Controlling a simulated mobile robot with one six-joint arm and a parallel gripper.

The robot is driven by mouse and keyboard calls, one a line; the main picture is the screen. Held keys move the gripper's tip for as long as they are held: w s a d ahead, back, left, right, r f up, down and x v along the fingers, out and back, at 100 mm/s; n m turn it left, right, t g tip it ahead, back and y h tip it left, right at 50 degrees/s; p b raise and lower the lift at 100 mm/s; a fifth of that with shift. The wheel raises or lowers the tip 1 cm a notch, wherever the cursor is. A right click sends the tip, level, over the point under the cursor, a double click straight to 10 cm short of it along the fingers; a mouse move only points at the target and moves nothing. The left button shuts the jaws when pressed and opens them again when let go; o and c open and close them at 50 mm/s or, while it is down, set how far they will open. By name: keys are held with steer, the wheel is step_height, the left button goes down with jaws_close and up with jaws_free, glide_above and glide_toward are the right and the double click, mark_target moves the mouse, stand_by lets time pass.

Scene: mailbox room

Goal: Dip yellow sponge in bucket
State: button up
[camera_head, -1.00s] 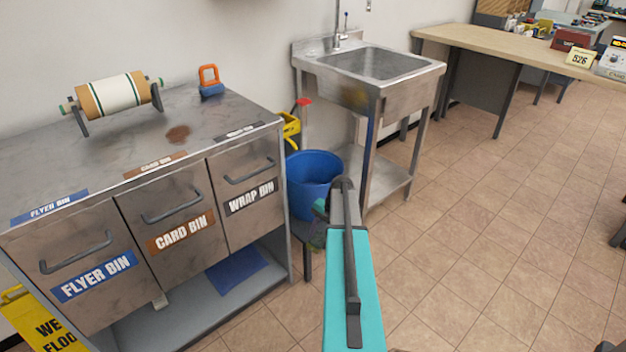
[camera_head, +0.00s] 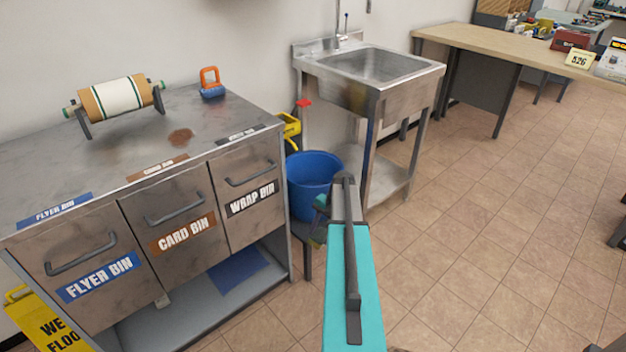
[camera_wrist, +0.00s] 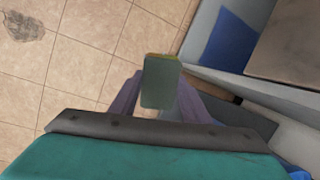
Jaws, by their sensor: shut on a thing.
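The blue bucket (camera_head: 308,172) stands between the bin cabinet and the sink, and my arm covers part of its right front. My gripper (camera_wrist: 160,104) is shut on the sponge (camera_wrist: 160,84). The sponge shows a grey-green face with a thin yellow edge at its far end. In the head view my gripper is mostly hidden behind my arm, in front of the bucket's lower right side. The sponge is not clear there.
The steel bin cabinet (camera_head: 160,215) is at the left, with a roll dispenser (camera_head: 113,103) and an orange-and-blue object (camera_head: 210,83) on top. A steel sink (camera_head: 370,75) stands behind the bucket. A yellow floor sign (camera_head: 45,325) is at lower left.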

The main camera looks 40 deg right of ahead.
mark_target(321, 235)
step_height(321, 235, up, 20)
steer(key=p, duration=1.3)
steer(key=shift+r+p, duration=0.2)
steer(key=shift+p, duration=0.1)
stand_by(1.5)
stand_by(2.4)
steer(key=shift+r+p, duration=1.5)
steer(key=shift+r, duration=0.5)
